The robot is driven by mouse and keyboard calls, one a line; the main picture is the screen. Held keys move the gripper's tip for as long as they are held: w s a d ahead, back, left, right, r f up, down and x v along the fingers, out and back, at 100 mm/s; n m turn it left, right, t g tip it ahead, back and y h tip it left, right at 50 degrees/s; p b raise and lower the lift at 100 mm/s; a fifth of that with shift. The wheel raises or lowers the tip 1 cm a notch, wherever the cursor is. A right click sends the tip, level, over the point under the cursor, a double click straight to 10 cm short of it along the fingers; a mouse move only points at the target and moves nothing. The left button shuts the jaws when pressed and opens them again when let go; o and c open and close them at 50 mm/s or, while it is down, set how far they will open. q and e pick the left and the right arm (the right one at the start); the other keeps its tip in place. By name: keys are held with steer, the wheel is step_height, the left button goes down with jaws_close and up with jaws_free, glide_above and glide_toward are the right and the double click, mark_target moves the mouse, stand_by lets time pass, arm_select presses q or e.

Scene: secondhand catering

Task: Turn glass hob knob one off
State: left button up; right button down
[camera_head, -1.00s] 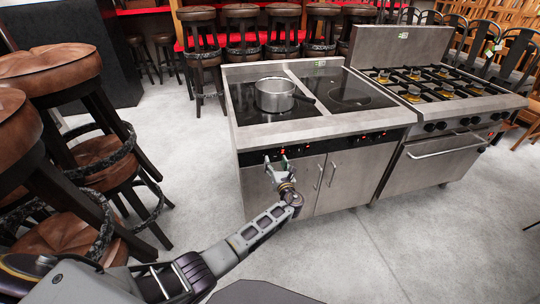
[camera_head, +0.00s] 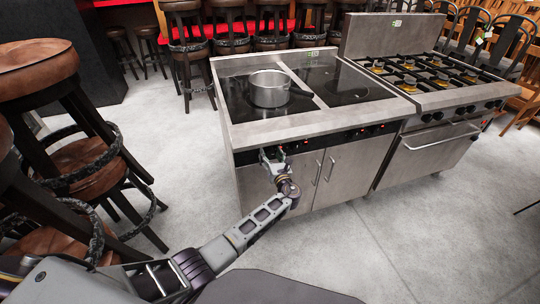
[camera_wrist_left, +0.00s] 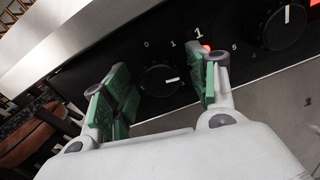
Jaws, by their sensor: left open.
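The glass hob (camera_head: 305,125) is a steel unit with a black glass top and a black control strip along its front edge. My left gripper (camera_head: 272,154) is at the left end of that strip. In the left wrist view, a round black knob (camera_wrist_left: 158,80) with a white pointer line lies between the open green-padded fingers of my left gripper (camera_wrist_left: 162,92). The pointer line points to the right, and a 0 and other figures are printed around the knob. A large 1 and a lit red lamp are above right of it. I cannot tell whether the fingers touch the knob.
A second knob (camera_wrist_left: 282,27) is to the right on the strip. A steel pot (camera_head: 269,89) stands on the hob's left side. A gas range (camera_head: 430,140) adjoins on the right. Brown stools (camera_head: 45,130) crowd the left; floor is free at front right.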

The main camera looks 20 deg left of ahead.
arm_select(q)
steer(key=c, duration=1)
